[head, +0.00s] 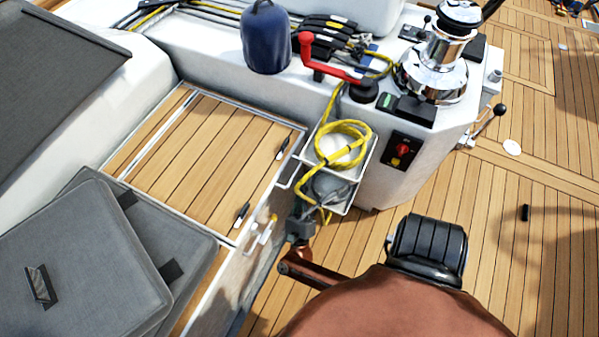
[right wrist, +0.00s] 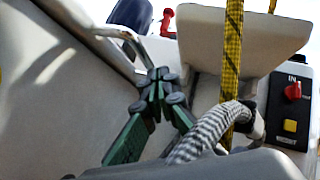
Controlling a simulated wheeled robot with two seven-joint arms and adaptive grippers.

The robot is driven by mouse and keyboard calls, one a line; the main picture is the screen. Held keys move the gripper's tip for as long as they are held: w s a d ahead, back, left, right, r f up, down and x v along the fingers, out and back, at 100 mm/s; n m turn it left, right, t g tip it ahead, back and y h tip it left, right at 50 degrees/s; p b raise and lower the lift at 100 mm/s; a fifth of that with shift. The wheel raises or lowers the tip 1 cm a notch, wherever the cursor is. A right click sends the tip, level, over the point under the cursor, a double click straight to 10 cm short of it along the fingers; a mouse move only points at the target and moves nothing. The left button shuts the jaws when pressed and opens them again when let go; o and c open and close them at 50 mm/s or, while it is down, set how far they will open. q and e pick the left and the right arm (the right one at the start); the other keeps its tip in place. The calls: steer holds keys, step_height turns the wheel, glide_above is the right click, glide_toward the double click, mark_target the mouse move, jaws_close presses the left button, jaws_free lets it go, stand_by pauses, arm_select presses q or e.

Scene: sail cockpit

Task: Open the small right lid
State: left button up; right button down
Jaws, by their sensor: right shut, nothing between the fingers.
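A slatted wooden lid (head: 205,150) lies flat and shut in the white bench in the head view. Two small dark latches, a far one (head: 281,148) and a near one (head: 241,214), sit along its right edge. I cannot tell for certain that this is the small right lid. My right gripper (head: 299,226) is low beside the bench front, below and right of the lid's edge, and apart from the lid. In the right wrist view its green and dark fingers (right wrist: 161,76) meet at the tips, shut and empty, against pale surfaces. My left gripper does not show.
Open bins (head: 345,207) with coiled yellow rope (head: 342,146) stand just above my right gripper. Grey cushions (head: 85,265) lie at left. A red-handled lever (head: 325,60) and a winch (head: 437,65) are behind.

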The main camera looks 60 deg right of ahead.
steer(key=v, duration=0.6)
steer(key=shift+w, duration=0.25)
steer(key=shift+f, duration=0.1)
